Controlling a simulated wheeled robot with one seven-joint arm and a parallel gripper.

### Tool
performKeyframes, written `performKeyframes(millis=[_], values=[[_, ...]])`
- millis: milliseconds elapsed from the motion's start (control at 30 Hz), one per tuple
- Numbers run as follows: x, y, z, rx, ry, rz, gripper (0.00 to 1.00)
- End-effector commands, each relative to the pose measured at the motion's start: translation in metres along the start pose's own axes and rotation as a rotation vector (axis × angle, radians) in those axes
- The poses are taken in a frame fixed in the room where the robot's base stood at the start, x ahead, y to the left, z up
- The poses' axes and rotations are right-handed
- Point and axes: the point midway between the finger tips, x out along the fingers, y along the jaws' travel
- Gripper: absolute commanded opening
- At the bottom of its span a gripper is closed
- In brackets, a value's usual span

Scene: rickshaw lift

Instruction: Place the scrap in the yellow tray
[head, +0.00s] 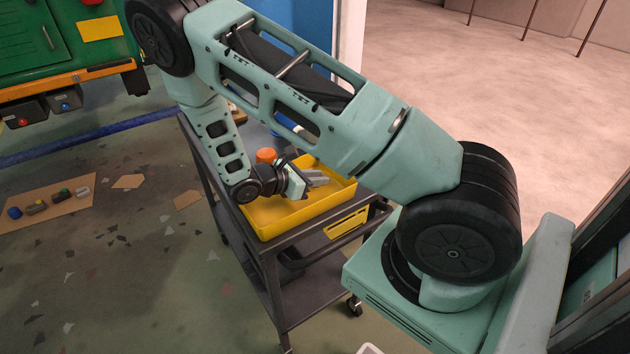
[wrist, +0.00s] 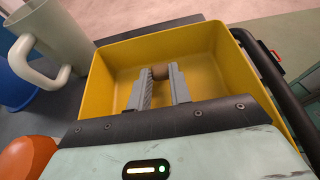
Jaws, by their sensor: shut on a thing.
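The yellow tray (head: 284,219) sits on top of a dark grey cart in the head view, and it fills the middle of the wrist view (wrist: 219,57). My gripper (wrist: 159,76) is over the tray, its two grey fingers pointing down into it. The fingers are shut on a small brown piece, the scrap (wrist: 160,72), held between their tips. The yellow floor of the tray shows around it. I cannot tell whether the scrap touches that floor. In the head view my gripper (head: 318,178) is above the tray, and the scrap cannot be made out.
A pale mug (wrist: 52,40), a blue round thing (wrist: 14,88) and an orange thing (wrist: 27,157) stand beside the tray. The cart (head: 262,246) has a dark handle rail. A cardboard sheet (head: 70,203) with several small items lies on the floor at left. A green cabinet (head: 60,50) stands behind.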

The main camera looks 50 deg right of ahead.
Motion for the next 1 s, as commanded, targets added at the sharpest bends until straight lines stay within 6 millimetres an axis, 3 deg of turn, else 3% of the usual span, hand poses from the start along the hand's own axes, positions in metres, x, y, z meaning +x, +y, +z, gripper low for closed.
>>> performKeyframes(millis=[100, 300, 333, 400, 767, 1000], values=[[0.004, 0.0, -0.01, 0.0, 0.0, -0.001, 0.0], [0.005, 0.0, -0.012, 0.001, 0.001, 0.0, 0.0], [0.005, 0.0, -0.012, 0.001, 0.001, 0.0, 0.23], [0.005, 0.0, -0.012, 0.0, 0.001, 0.0, 0.42], [0.001, 0.0, -0.012, 0.001, 0.001, 0.002, 0.42], [-0.038, 0.001, -0.013, 0.002, 0.002, 0.006, 0.42]])
